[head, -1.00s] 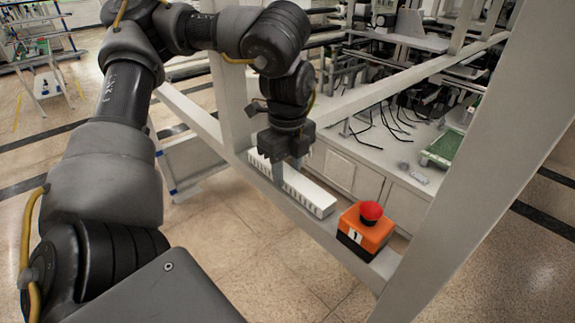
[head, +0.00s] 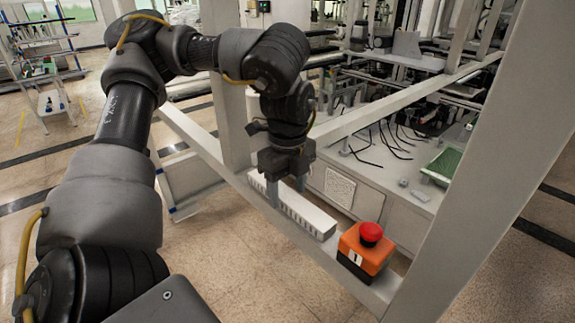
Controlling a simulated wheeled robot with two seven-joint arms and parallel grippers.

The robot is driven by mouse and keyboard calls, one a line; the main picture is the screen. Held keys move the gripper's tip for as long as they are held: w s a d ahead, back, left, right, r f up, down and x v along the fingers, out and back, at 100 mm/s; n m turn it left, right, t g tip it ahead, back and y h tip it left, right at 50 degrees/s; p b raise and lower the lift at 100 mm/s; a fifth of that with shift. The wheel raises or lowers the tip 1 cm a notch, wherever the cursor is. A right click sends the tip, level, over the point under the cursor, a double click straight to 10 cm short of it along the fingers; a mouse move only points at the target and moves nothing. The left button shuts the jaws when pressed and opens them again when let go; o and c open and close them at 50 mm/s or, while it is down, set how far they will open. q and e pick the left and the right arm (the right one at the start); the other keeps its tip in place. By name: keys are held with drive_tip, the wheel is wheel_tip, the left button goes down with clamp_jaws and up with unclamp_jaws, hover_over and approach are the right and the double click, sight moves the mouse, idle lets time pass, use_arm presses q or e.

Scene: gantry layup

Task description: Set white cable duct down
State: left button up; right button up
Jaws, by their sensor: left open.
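The white cable duct (head: 308,217) lies lengthwise along the light grey gantry beam (head: 232,178), its slotted side facing me. My left gripper (head: 276,198) points down at the duct's left half, with one finger showing in front of the duct's side. The gripper is open around the duct. The far finger is hidden behind the gripper body and the duct. My right gripper is not in view.
An orange box with a red mushroom button (head: 367,250) stands on the beam just right of the duct. A thick upright post (head: 222,110) rises behind my left wrist, and a slanted post (head: 475,180) stands at right. A cabinet top with black cables lies behind.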

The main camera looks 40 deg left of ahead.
sight(287, 195)
use_arm(q)
wheel_tip(287, 195, up, 11)
drive_tip(key=b, duration=0.1)
drive_tip(key=shift+r, duration=0.2)
idle(0.7)
